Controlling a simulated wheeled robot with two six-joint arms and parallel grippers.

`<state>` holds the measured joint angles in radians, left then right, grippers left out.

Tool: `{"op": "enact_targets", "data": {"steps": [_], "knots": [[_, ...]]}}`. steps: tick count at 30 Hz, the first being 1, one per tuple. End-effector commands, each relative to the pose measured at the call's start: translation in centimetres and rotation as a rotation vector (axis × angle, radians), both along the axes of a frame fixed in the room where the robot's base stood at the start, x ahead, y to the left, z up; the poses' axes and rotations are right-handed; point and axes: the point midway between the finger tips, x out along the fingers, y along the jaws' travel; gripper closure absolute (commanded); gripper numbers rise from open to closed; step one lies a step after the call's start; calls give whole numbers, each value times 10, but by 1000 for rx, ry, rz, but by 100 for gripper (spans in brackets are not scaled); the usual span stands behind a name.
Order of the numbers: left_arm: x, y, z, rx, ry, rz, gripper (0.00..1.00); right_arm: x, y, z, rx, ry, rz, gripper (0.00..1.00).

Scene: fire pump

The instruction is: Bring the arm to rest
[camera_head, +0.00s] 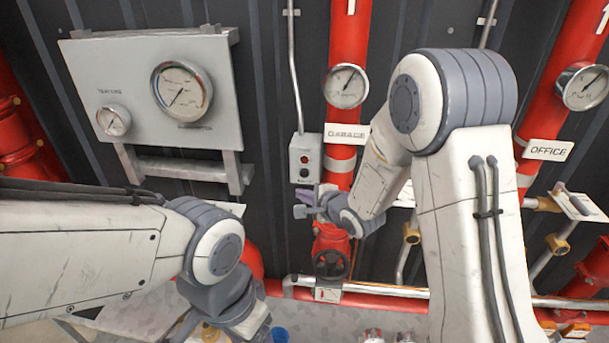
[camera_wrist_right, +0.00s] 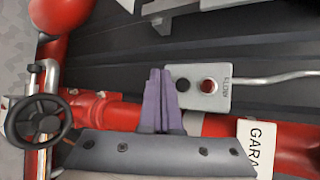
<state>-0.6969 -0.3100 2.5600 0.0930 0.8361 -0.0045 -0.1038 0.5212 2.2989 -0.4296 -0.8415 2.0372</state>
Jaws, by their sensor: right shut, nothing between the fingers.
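My right gripper (camera_head: 308,202) is in front of the red garage pipe, just below the grey switch box (camera_head: 305,158). In the right wrist view its purple fingers (camera_wrist_right: 158,100) are together with nothing between them. The switch box (camera_wrist_right: 197,88) there shows a red and a black button, close past the fingertips. My left arm (camera_head: 100,250) comes in from the left and bends down at its wrist. The left gripper's fingers are not visible at the bottom of the head view.
A black valve wheel (camera_head: 332,265) sits on the red pipe below my right gripper. A gauge panel (camera_head: 150,85) is on the wall at left. Red pipes with gauges (camera_head: 347,86) stand behind my right arm. A horizontal pipe (camera_head: 390,290) runs low across the wall.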

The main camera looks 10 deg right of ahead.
Motion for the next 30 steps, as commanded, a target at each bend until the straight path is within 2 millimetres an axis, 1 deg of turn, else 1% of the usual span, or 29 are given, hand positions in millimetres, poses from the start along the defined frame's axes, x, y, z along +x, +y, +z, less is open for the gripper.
{"op": "enact_targets", "data": {"steps": [8, 11, 14, 16, 17, 18, 20, 21, 23, 24, 26, 27, 29, 30], "knots": [[0, 0, 0, 0, 0, -1, 33, 0, 0, 0, 0, 0, 0, 100], [0, 0, -4, 0, 0, -1, 33, -3, 3, -2, -42, 0, 16, 100], [0, 0, -13, 0, 0, -1, 33, -17, 11, -8, -188, 6, 74, 100], [0, 0, -22, 0, 0, 0, 33, -34, 18, -14, -348, 17, 150, 100], [0, 0, -26, 0, 0, 0, 33, -44, 22, -17, -423, 25, 192, 100], [0, 0, -32, 0, 0, 0, 33, -59, 26, -21, -528, 35, 257, 100], [0, 0, -40, 0, 0, 1, 33, -85, 31, -27, -680, 55, 370, 100], [0, 0, -45, 0, 0, 2, 33, -104, 33, -31, -772, 68, 455, 100], [0, 0, -53, 0, 0, 2, 33, -135, 36, -37, -899, 87, 594, 100], [0, 0, -58, 0, 0, 3, 33, -157, 37, -41, -976, 98, 697, 100], [0, 0, -66, 0, 0, 3, 33, -190, 36, -46, -1080, 108, 862, 100], [0, 0, -71, 0, 0, 4, 33, -214, 36, -49, -1136, 111, 981, 100], [0, 0, -77, 0, 0, 4, 33, -248, 34, -53, -1201, 108, 1157, 100], [0, 0, -81, 0, 0, 4, 33, -270, 32, -55, -1232, 101, 1270, 100]]}}
